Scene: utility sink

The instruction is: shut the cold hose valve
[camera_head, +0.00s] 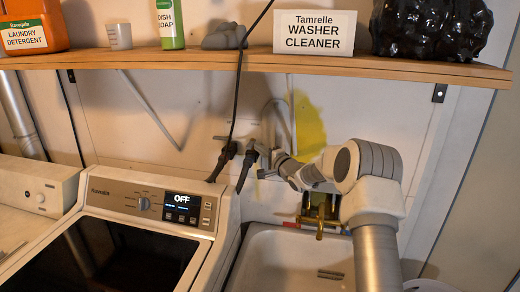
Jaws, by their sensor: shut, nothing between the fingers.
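Two dark hoses hang from wall fittings behind the washer's right rear corner: the left hose (222,162) and the right hose (246,170). A small grey valve handle (219,138) shows at the top of the left hose. The fitting of the right hose is partly crowded by my gripper, and no hot or cold marking on either is readable. My gripper (266,172) is shut and empty, its tips just right of the right hose's upper end. I cannot tell whether they touch it.
The washer (125,205) stands left, the white sink (285,265) below. A brass faucet (320,222) sits under my arm.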

